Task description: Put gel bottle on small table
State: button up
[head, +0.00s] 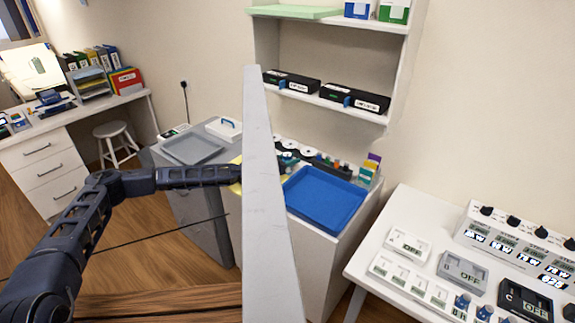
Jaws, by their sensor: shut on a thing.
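My dark arm reaches from the lower left to the centre of the head view, and its far end passes behind a pale grey upright board (265,200). That board hides my gripper and whatever it may hold. I cannot pick out a gel bottle. Low furniture shows, but I cannot tell which piece is the small table: a grey cabinet (190,205) stands left of the board, and a white table (365,255) stands at the right. A yellow patch (236,162) shows beside the end of my arm at the board's left edge.
A blue tray (325,226) lies on a white counter right of the board, with small containers behind it. A grey tray (193,160) rests on the grey cabinet. Control boxes crowd the right table. A white stool (112,131) stands by the desk (75,124). Wooden floor is free at left.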

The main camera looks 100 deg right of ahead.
notch_tip(320, 180, up, 20)
dwell(0.6)
